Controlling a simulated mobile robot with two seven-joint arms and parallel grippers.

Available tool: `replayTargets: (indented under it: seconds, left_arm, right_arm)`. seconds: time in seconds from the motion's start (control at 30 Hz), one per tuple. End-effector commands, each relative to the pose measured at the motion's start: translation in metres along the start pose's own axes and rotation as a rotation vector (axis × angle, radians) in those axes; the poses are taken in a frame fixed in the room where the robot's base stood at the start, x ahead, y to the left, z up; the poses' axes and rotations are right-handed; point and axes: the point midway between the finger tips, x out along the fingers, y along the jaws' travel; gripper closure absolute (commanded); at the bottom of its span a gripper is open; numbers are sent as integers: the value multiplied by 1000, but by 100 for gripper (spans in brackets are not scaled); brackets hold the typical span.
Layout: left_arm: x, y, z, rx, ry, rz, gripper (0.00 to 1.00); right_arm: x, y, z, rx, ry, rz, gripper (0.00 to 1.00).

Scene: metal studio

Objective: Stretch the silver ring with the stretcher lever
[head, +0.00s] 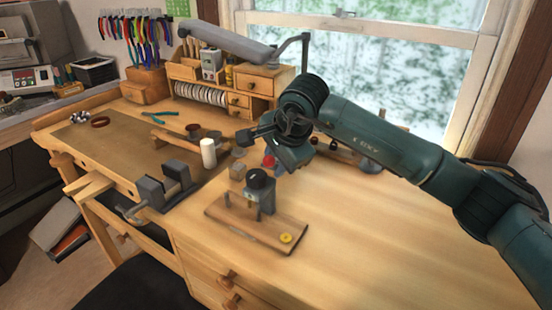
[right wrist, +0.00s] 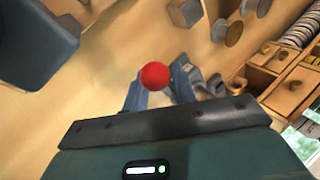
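The stretcher (head: 260,190) stands on a wooden board near the middle of the bench, with a dark rounded top. A red ball knob (head: 268,160) shows just behind it, close to my right gripper (head: 268,147). In the right wrist view the red knob (right wrist: 154,76) appears between the two spread fingers (right wrist: 160,82); contact cannot be told. My right gripper looks open. The rod of the lever is not clear to see. I cannot make out the silver ring in either view. My left gripper is not in view.
A white cylinder (head: 208,153) and a vise (head: 163,189) stand to the left. A yellow disc (head: 286,238) lies on the board's front corner. A wooden organizer (head: 254,80) stands at the back. The bench's right side is clear.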

Motion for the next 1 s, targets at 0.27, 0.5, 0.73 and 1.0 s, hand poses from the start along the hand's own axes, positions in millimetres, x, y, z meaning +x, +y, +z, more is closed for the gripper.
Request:
replayTargets:
  seconds: [0.27,0.5,0.73,1.0]
  left_arm:
    - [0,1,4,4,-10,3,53]
    - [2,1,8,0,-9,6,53]
    - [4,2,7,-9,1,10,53]
    - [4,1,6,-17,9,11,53]
  right_arm:
    - [-3,-2,-2,1,3,-7,70]
    - [-31,-3,-2,-2,6,-13,70]
    - [-84,-2,-2,-1,6,-11,70]
    - [-125,-1,-1,1,3,-7,70]
